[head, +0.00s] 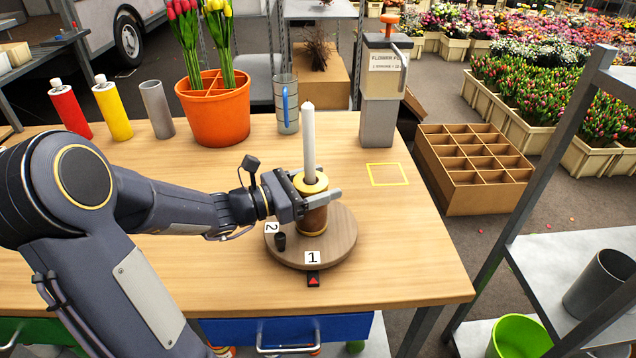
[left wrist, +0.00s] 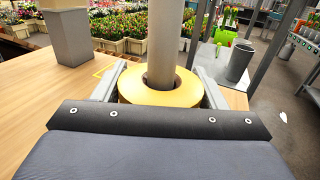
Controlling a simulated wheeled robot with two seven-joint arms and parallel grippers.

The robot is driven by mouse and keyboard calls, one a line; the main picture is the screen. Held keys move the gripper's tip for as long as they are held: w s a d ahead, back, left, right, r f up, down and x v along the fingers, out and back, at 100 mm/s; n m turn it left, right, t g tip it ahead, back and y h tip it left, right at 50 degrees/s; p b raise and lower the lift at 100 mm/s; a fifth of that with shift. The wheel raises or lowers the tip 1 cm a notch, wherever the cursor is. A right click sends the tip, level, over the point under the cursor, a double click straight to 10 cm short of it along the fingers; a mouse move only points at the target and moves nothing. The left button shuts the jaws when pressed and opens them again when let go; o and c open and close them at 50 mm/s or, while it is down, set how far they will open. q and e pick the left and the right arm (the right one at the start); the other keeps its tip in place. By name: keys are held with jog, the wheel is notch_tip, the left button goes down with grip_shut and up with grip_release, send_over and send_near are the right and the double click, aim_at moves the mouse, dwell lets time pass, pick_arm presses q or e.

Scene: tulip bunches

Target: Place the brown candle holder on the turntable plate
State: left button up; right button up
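The brown candle holder (head: 314,215), with a gold rim and a white candle (head: 309,140) upright in it, is at the turntable plate (head: 341,238). My left gripper (head: 318,197) has its fingers on both sides of the holder, near its top. In the left wrist view the gold rim (left wrist: 160,88) sits between the two fingers, close to both. The holder's base appears to be on or just above the round wooden plate; I cannot tell which. My right gripper is not in view.
An orange pot (head: 215,115) of tulips, red and yellow bottles, a grey cylinder (head: 157,110) and a glass with a blue handle stand behind. A grey dispenser (head: 379,115) stands at the back right. A yellow square outline (head: 388,174) on the table is empty.

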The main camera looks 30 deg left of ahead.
pick_arm(q)
jog(key=shift+o, duration=1.4)
